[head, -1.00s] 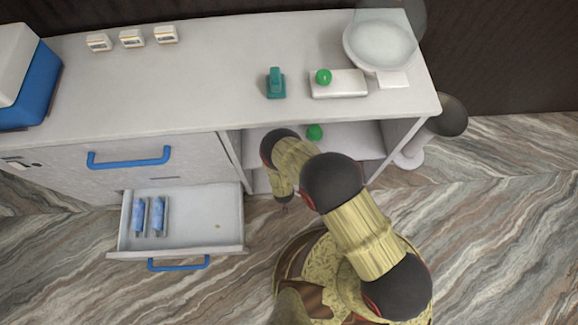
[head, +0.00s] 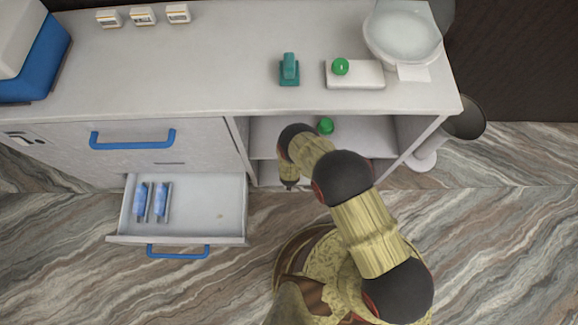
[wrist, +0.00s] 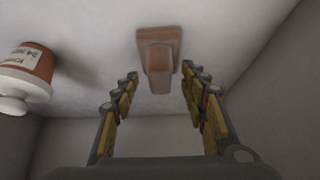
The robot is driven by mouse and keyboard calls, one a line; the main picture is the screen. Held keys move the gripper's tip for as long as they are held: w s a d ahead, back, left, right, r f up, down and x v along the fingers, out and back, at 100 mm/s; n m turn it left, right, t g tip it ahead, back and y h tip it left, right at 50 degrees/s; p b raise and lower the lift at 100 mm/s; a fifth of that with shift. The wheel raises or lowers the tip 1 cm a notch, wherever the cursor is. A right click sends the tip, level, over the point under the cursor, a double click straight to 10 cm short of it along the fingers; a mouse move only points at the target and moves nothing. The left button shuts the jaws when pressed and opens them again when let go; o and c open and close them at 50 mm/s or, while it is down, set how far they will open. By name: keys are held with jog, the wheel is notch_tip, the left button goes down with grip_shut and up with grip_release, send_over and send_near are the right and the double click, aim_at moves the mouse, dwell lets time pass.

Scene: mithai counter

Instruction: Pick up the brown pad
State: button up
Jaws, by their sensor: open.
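The brown pad (wrist: 158,58), a flat base with a raised block on it, shows in the wrist view on a pale surface. It lies ahead of my gripper (wrist: 159,76), roughly centred between the fingertips. The fingers are open, with nothing held between them; contact with the pad cannot be told. In the head view my gripper (head: 289,186) hangs low at the front of the open cabinet compartment. The brown pad cannot be seen in the head view.
In the wrist view, a red-and-white labelled container (wrist: 27,72) is at left and a wall rises at right. A green ball (head: 326,126) sits on the cabinet shelf (head: 268,140). An open drawer (head: 232,215) with blue packets juts out left of my gripper.

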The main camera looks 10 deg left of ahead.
jog(key=shift+w+f, duration=0.2)
jog(key=shift+f, duration=0.2)
jog(key=shift+a+r, duration=0.1)
jog(key=shift+c, duration=0.9)
grip_shut()
